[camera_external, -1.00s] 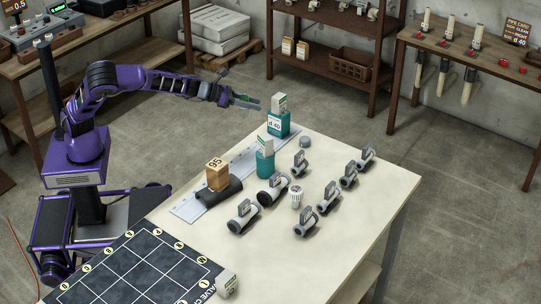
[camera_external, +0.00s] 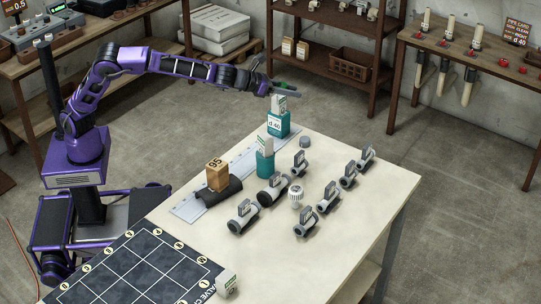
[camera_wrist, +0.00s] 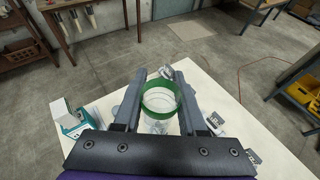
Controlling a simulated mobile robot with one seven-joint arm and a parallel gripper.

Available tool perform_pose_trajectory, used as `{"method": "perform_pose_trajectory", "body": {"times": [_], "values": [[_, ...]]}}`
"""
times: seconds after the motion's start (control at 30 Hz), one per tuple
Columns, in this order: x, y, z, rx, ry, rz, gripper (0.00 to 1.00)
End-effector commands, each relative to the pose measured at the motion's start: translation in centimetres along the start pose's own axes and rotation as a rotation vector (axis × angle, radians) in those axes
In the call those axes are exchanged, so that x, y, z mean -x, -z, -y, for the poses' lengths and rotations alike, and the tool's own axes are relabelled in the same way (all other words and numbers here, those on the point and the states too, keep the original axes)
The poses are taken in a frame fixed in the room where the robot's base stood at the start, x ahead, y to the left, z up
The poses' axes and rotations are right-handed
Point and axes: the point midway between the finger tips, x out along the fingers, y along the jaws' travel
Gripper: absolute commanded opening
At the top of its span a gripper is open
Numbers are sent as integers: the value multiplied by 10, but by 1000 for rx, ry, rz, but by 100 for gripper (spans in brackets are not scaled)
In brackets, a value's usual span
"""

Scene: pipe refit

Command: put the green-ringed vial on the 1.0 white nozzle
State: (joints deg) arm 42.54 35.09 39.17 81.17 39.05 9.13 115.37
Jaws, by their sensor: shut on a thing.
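My gripper (camera_external: 294,91) is shut on the green-ringed vial (camera_wrist: 162,97). In the wrist view, the vial is clear, with a broad green ring between the two dark fingers (camera_wrist: 162,85). In the external view, only a bit of green shows at my gripper, held in the air above the far edge of the pale table. No nozzle marked 1.0 can be read in either view. A dark sign reading 0.5 (camera_external: 14,6) stands at the far left bench, partly cut off.
The pale table (camera_external: 355,235) carries several grey valves (camera_external: 330,195), teal blocks (camera_external: 278,123), a brown block marked 95 (camera_external: 217,176) and a dark grid mat (camera_external: 130,270). Benches stand at the left and right; the right one holds white posts (camera_external: 426,22). The floor between is clear.

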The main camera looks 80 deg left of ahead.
Motion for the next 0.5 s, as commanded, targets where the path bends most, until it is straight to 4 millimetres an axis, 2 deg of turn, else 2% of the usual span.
{"method": "perform_pose_trajectory", "body": {"times": [0.03, 0.17, 0.3, 0.5], "values": [[-5, -1, 20, -1, -8, 2, 0], [-13, 1, 65, 10, -44, 1, 0], [-18, 13, 112, 25, -84, 1, 0], [-17, 36, 159, 44, -125, 0, 0]]}}
